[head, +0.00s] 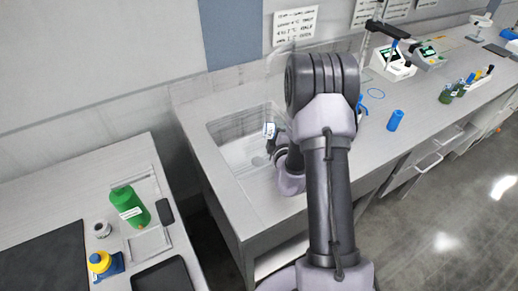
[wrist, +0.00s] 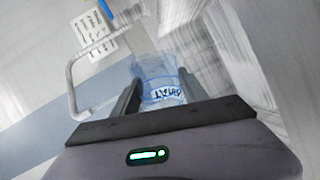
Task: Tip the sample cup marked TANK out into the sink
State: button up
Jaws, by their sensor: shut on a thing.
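My gripper (head: 275,141) is shut on the sample cup (head: 269,130), a small clear cup with a white label, at the right side of the sink. In the wrist view the cup (wrist: 163,90) sits between the two dark fingers of my gripper (wrist: 160,84), and its label reads TANK. The sink (head: 222,129) is a pale rectangular basin set into the middle counter; the cup appears over it. The wrist picture is strongly tilted. I cannot tell the cup's exact tilt or whether liquid is in it.
A faucet (wrist: 74,95) shows in the wrist view. The left bench holds a green bottle (head: 130,207), a yellow-and-blue bottle (head: 101,263) and a small jar (head: 102,229). A blue cylinder (head: 395,120) stands right of my arm. Instruments (head: 392,63) stand farther back.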

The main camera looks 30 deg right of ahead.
jog(key=shift+s+d+r+m+p, duration=0.1)
jog(key=shift+s+d+m+p, duration=0.25)
jog(key=shift+m, duration=0.25)
jog(key=shift+s+d+r+m+p, duration=0.15)
jog(key=shift+d+m+p, duration=0.1)
jog(key=shift+d+m, duration=0.3)
jog(key=shift+f, duration=0.15)
jog(key=shift+w+a+m+y+p, duration=0.1)
jog(key=shift+w+m+y+p, duration=0.05)
jog(key=shift+m+y+p, duration=0.2)
notch_tip(320, 180, up, 3)
jog(key=m+t+p, duration=0.1)
jog(key=m+p, duration=0.2)
jog(key=p, duration=0.2)
jog(key=shift+m+y, duration=0.3)
jog(key=shift+y, duration=0.05)
jog(key=shift+s+d+r+m+t+p, duration=0.4)
jog(key=shift+d+m+p, duration=0.35)
jog(key=shift+m, duration=0.45)
jog(key=shift+s+d+r+m+t+p, duration=0.25)
jog(key=shift+d+r+m+p, duration=0.2)
jog(key=shift+d+m+p, duration=0.55)
jog(key=shift+s+d+r+m+t+p, duration=0.35)
jog(key=shift+d+r+m+p, duration=0.15)
jog(key=shift+m, duration=0.9)
jog(key=shift+w, duration=0.1)
